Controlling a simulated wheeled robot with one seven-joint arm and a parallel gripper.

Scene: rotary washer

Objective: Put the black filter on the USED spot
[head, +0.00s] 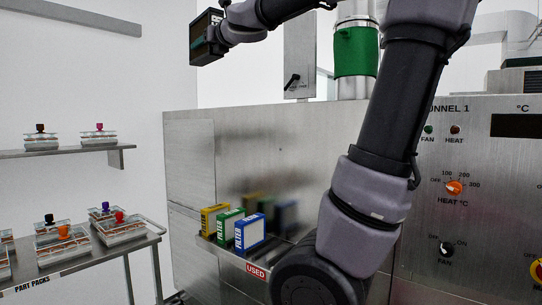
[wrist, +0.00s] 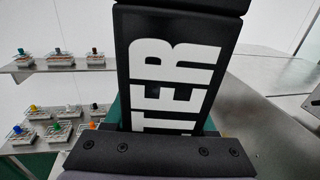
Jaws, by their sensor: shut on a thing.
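The black filter (wrist: 175,60) fills the middle of the wrist view, with large white letters on its face. In the head view the filter (head: 203,42) is a dark box at the upper left. My gripper (head: 222,34) is shut on it, holding it high above the shelf; its dark jaw (wrist: 160,152) crosses the bottom of the wrist view. The USED label (head: 256,270) is red, on the front edge of a low metal shelf against the machine. Part of that shelf is hidden behind my arm.
A yellow filter (head: 213,218), a green filter (head: 230,225) and a blue filter (head: 250,232) stand on the low shelf. Racks with part packs (head: 62,240) are at the left. A green-banded pipe (head: 356,52) rises behind the machine (head: 270,140). A control panel (head: 470,190) is at the right.

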